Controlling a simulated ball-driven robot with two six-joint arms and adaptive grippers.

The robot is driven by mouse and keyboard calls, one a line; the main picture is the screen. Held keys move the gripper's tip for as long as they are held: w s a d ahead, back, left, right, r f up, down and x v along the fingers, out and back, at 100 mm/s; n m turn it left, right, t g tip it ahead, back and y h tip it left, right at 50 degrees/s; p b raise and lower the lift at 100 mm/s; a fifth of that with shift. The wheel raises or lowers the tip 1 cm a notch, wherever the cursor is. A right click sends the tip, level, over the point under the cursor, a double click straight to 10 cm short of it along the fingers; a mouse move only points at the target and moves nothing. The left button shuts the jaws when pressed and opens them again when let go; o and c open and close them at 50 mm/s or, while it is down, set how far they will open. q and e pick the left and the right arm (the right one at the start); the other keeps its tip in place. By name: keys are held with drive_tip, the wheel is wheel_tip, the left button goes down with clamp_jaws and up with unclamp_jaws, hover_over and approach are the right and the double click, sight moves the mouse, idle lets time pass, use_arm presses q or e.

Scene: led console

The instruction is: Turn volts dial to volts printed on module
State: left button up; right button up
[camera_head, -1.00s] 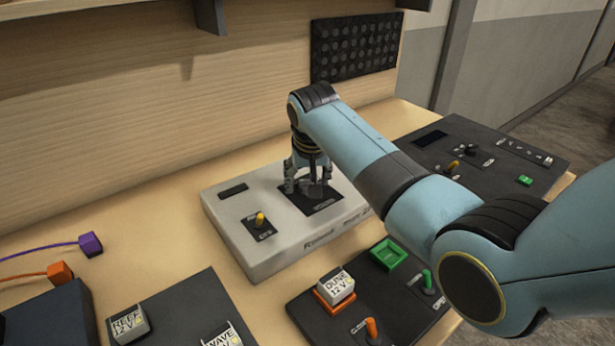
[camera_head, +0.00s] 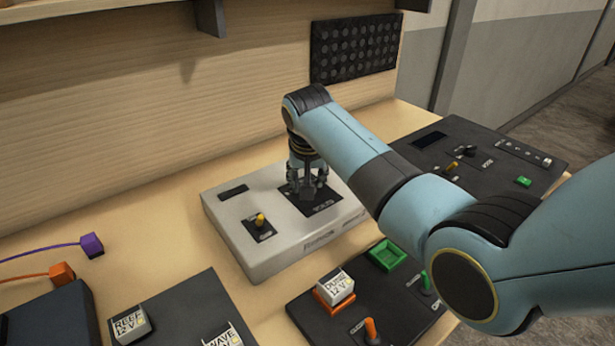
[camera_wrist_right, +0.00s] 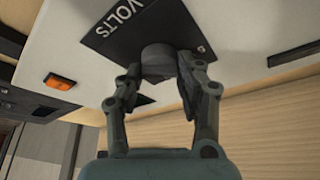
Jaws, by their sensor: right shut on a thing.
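The volts dial (camera_wrist_right: 158,58) is a dark round knob on a black plate (camera_wrist_right: 120,32) printed VOLTS, on the grey power supply box (camera_head: 262,262). My right gripper (camera_head: 307,196) reaches down onto this plate from above. In the right wrist view my right gripper (camera_wrist_right: 160,78) has its two fingers closed on either side of the dial. The dial's pointer and scale cannot be made out. A white module (camera_head: 336,285) printed DUNE 12 V sits in an orange socket on the black panel in front. My left gripper is not in view.
The supply box also has a small yellow-tipped switch (camera_head: 260,219) and a dark display (camera_head: 233,190). REEF 12 V (camera_head: 130,324) and WAVE (camera_head: 222,338) modules lie at front left. A green empty socket (camera_head: 386,255) and a black console (camera_head: 480,158) are to the right.

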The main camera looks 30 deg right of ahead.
drive_tip(key=shift+w+r+m+h+p, duration=0.15)
drive_tip(key=shift+m+h+p, duration=0.25)
drive_tip(key=shift+m, duration=0.8)
drive_tip(key=shift+m+g+h, duration=0.3)
drive_tip(key=shift+m+g, duration=0.1)
drive_tip(key=shift+m, duration=0.4)
drive_tip(key=m+b, duration=0.1)
drive_tip(key=m, duration=0.1)
drive_tip(key=shift+m+g+h, duration=0.3)
drive_tip(key=shift+m+g, duration=0.1)
drive_tip(key=shift+m+g+h+b, duration=0.3)
drive_tip(key=shift+m+g+b, duration=0.5)
drive_tip(key=shift+m, duration=1.1)
drive_tip(key=o, duration=1.2)
drive_tip(key=shift+c, duration=0.2)
